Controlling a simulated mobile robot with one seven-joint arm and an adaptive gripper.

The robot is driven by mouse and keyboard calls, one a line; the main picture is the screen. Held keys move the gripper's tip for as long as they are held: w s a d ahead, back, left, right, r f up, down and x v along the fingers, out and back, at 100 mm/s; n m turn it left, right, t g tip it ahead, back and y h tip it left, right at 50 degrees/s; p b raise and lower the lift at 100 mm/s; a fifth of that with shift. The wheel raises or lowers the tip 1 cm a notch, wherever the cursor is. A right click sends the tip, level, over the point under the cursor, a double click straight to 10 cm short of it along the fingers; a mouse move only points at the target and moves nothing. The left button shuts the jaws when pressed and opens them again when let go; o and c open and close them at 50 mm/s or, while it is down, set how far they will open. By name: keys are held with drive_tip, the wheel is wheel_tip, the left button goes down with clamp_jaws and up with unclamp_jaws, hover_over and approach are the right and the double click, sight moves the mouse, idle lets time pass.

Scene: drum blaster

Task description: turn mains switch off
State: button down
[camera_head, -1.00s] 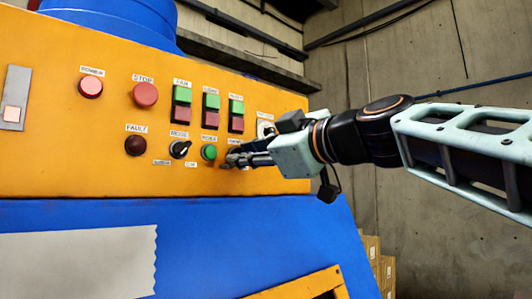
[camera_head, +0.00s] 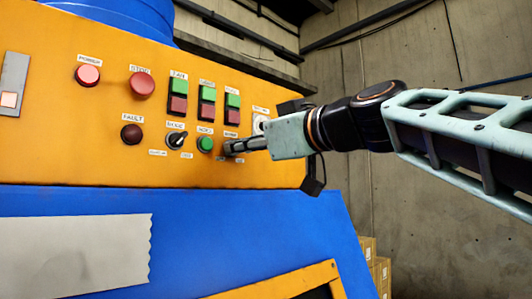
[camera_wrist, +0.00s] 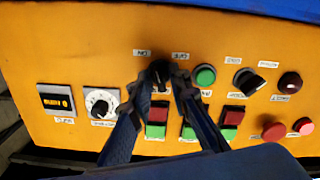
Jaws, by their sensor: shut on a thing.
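The mains switch, a black rotary knob (camera_wrist: 159,69), sits on the orange control panel (camera_head: 60,155). In the wrist view two small white labels stand beside it, upside down. My gripper (camera_head: 230,148) reaches in from the right and is at the panel, just right of the round green button (camera_head: 205,144). In the wrist view its two dark fingers straddle the knob, one on each side, and are shut on it. In the head view the fingers hide the knob, so its pointing direction is hard to tell.
A black selector (camera_head: 177,139), a dark red fault lamp (camera_head: 131,133), a red stop button (camera_head: 141,85) and several green-red push-button pairs (camera_head: 206,103) are close by. A white dial (camera_wrist: 101,102) and a display (camera_wrist: 57,101) are beside the knob. Cardboard boxes (camera_head: 380,275) stand lower right.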

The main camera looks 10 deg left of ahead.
drive_tip(key=m, duration=1.1)
drive_tip(key=shift+m+b, duration=0.35)
drive_tip(key=shift+m, duration=0.05)
drive_tip(key=shift+d, duration=0.15)
drive_tip(key=c, duration=2.1)
unclamp_jaws()
drive_tip(key=v, duration=1.2)
